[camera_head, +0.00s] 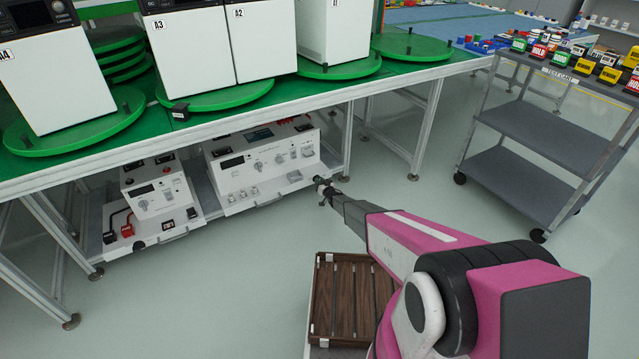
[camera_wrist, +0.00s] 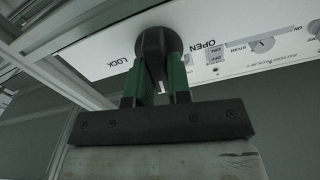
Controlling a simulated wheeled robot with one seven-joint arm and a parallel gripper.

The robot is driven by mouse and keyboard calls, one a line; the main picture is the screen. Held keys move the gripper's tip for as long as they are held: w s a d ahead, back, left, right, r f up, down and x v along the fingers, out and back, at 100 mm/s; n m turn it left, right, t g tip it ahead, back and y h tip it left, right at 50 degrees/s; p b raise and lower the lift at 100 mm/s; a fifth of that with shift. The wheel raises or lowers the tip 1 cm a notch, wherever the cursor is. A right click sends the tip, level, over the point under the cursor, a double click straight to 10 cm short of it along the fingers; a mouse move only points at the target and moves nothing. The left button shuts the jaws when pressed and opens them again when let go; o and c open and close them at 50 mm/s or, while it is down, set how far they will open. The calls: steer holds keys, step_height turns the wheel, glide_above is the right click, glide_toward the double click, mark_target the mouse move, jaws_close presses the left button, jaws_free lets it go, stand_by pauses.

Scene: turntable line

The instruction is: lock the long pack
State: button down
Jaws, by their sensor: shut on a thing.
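The long pack (camera_head: 262,160) is a wide white unit with dials and a display, on a low shelf under the green bench. In the wrist view its white panel (camera_wrist: 255,55) fills the upper part, with LOCK printed left of a black knob (camera_wrist: 152,40) and OPEN right of it. My gripper (camera_wrist: 156,82) has its green fingers shut on this knob. In the head view my gripper (camera_head: 322,186) is at the pack's right end; the knob is hidden there. A pale mark shows on the knob between the fingers; I cannot tell which word it points to.
A shorter white unit (camera_head: 158,198) with red and black connectors sits left of the pack. A brown slatted crate (camera_head: 338,300) is by my arm below. A grey cart (camera_head: 545,135) stands right, with clear floor between.

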steer(key=shift+w+d+f+m, duration=0.1)
steer(key=shift+f+m, duration=0.05)
steer(key=shift+m, duration=3.8)
steer(key=shift+d+f+m, duration=0.1)
steer(key=shift+m, duration=3.85)
steer(key=c, duration=1.1)
jaws_free()
steer(key=shift+o, duration=0.2)
steer(key=v, duration=1.1)
